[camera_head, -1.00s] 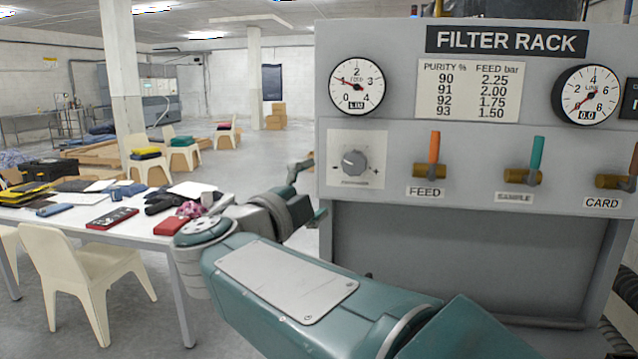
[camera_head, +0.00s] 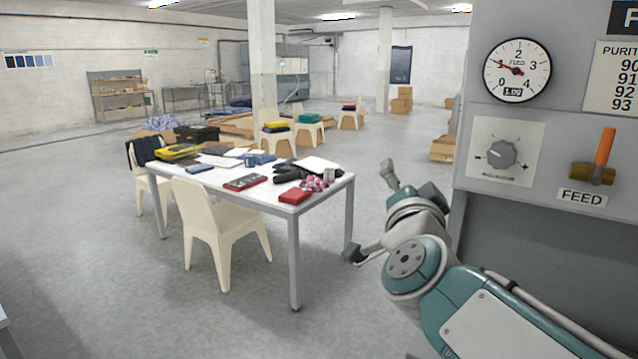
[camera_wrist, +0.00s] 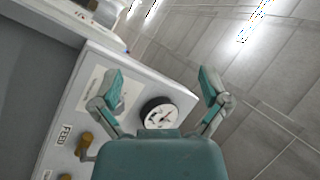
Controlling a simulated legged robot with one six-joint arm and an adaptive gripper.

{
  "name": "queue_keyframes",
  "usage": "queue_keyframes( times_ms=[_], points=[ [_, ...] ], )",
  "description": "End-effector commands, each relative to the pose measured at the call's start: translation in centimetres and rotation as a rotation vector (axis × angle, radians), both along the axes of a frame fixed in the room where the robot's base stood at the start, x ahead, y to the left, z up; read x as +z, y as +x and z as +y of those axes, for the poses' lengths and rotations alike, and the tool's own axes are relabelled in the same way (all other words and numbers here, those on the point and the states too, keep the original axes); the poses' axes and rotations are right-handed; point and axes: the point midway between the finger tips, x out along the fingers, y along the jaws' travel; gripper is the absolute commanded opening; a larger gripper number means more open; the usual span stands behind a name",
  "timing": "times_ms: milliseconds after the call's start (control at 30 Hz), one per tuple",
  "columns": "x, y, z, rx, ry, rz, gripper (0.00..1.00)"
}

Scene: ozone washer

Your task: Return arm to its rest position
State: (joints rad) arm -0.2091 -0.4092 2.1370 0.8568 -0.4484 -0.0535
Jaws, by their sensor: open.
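In the head view the gripper end is partly hidden by the arm's own joints, left of the rack's edge.
A white table (camera_head: 335,186) with clothes and small items stands left of my arm, with a cream chair (camera_head: 213,225) in front.

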Motion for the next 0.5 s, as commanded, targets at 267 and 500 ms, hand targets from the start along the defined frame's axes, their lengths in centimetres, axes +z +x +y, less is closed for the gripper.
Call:
queue_keyframes(
  times_ms=[267,500],
  points=[
    [-8.9,-4.6,2.7,0.296,-0.307,0.356,0.96],
    [-18.8,-11.9,1.2,0.447,-0.540,0.776,0.96]
  ],
)
